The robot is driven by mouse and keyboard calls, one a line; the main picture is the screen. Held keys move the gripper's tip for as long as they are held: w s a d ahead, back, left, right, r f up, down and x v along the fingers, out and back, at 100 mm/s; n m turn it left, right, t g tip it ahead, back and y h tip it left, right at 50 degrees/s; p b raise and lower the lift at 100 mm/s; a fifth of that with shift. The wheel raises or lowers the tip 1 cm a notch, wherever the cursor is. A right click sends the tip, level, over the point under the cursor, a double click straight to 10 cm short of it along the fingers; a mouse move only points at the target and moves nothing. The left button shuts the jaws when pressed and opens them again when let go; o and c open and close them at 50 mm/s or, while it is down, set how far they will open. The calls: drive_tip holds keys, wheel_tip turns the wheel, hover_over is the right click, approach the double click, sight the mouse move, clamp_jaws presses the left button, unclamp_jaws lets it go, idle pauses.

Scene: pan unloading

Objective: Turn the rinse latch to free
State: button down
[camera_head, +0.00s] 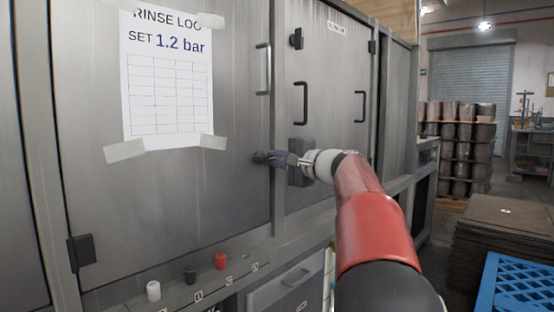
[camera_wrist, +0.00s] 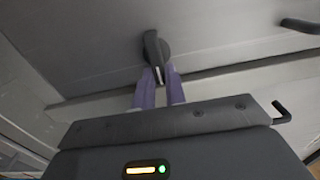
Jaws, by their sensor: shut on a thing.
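The rinse latch (camera_wrist: 152,45) is a dark handle on a round base, mounted on a grey metal panel. In the head view the latch (camera_head: 260,156) sits near the right edge of the large door, below its long handle. My gripper (camera_wrist: 160,73) has purple fingers shut on the free end of the latch, one finger on each side. In the head view my gripper (camera_head: 279,158) reaches it from the right. The fingers partly hide the latch's tip, and its lettering, if any, is too small to read.
A paper sheet (camera_head: 167,75) reading "SET 1.2 bar" is taped on the door. Door handles (camera_head: 301,103) project close by. Red, black and white knobs (camera_head: 220,261) sit on the ledge below. A blue crate (camera_head: 515,285) and a dark stack (camera_head: 500,240) stand at right.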

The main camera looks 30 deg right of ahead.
drive_tip(key=c, duration=1.4)
unclamp_jaws()
drive_tip(key=shift+c, duration=0.2)
drive_tip(key=b+v, duration=0.1)
drive_tip(key=v, duration=0.6)
drive_tip(key=shift+s+d, duration=0.15)
drive_tip(key=shift+s, duration=0.2)
